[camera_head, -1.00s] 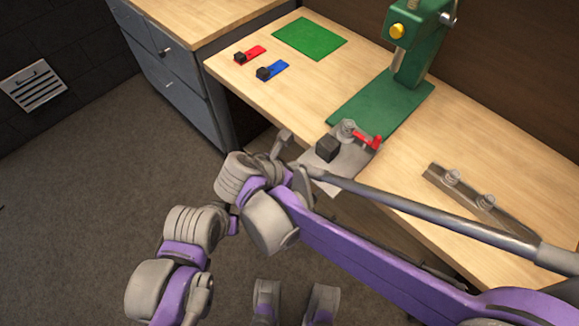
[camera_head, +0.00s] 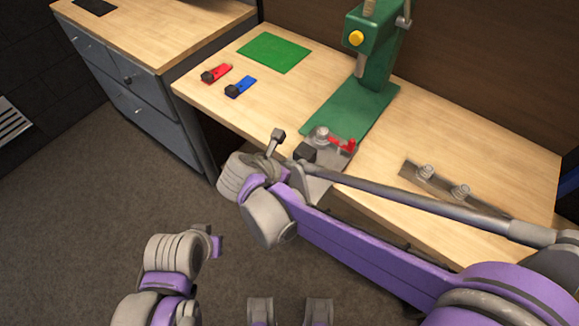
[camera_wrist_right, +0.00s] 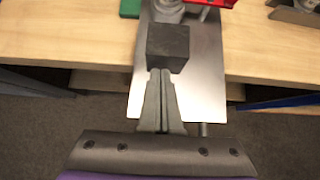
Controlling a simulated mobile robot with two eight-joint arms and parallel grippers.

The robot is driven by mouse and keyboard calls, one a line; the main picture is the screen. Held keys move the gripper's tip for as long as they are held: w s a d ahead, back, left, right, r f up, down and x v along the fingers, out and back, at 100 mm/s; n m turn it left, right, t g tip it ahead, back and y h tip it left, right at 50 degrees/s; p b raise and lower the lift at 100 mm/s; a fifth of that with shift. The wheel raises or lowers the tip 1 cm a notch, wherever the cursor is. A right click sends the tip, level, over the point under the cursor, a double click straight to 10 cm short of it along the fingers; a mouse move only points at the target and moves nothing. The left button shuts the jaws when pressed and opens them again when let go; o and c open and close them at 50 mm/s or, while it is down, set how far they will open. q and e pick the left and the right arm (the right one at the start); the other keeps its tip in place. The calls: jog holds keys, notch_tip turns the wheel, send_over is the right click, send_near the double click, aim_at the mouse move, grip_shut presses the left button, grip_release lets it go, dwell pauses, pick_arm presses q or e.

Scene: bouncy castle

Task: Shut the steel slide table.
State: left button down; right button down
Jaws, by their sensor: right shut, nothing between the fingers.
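The steel slide table (camera_head: 318,184) is a flat bare-metal plate, sticking out past the front edge of the workbench below the green press (camera_head: 370,60). It carries a black block (camera_head: 305,153), a round grey knob and a red clamp handle (camera_head: 343,145). In the right wrist view the plate (camera_wrist_right: 205,75) runs out over the dark floor. My right gripper (camera_wrist_right: 160,74) is shut and empty, over the plate, its tips at the near face of the black block (camera_wrist_right: 168,45). I cannot tell if they touch. In the head view my wrist hides the fingers.
A grey rail with two knobs (camera_head: 435,183) lies on the bench to the right. Red (camera_head: 215,73) and blue (camera_head: 240,87) pieces and a green mat (camera_head: 274,53) lie on the left. A grey drawer cabinet (camera_head: 135,85) stands at left. The floor before the bench is clear.

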jog(key=w+d, duration=0.3)
jog(key=w, duration=0.1)
jog(key=w+d, duration=0.3)
jog(key=w, duration=0.2)
jog(key=w+d, duration=0.3)
jog(key=w, duration=0.1)
jog(key=shift+w+d, duration=0.15)
jog(key=shift+d, duration=0.2)
jog(key=shift+w+r, duration=0.1)
jog(key=shift+d, duration=0.1)
